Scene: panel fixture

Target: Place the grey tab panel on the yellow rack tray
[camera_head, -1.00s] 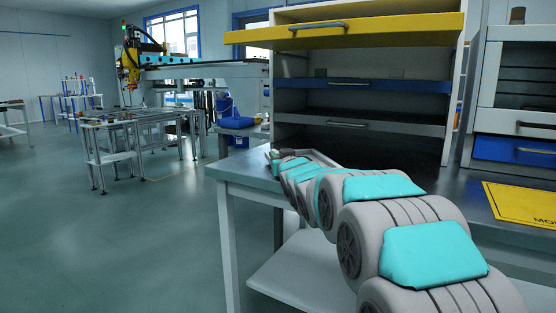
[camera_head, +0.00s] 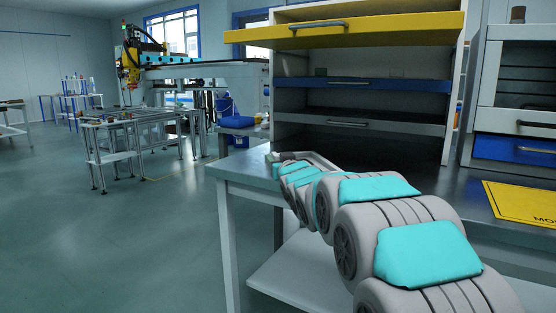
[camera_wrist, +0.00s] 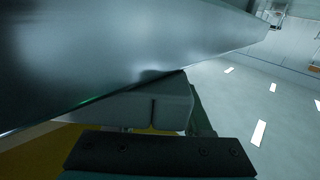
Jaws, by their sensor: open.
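The yellow rack tray (camera_head: 350,34) is the top tray of the white rack in the head view, with a bar handle on its front. My gripper (camera_head: 277,157) is small and partly hidden behind my arm, low over the bench's left end, well below the yellow tray. It is open. I cannot pick out the grey tab panel with certainty. A thin grey edge (camera_head: 318,157) shows beside the gripper, but I cannot tell what it belongs to. In the wrist view, a large smooth grey surface (camera_wrist: 130,50) fills the upper left, close to a grey block (camera_wrist: 135,108) with a slit.
Below the yellow tray are a blue tray (camera_head: 365,85) and a grey tray (camera_head: 360,123). The bench top (camera_head: 235,168) runs under the rack. A yellow sign (camera_head: 525,203) lies at the right, before a cabinet (camera_head: 520,90). Open floor lies left.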

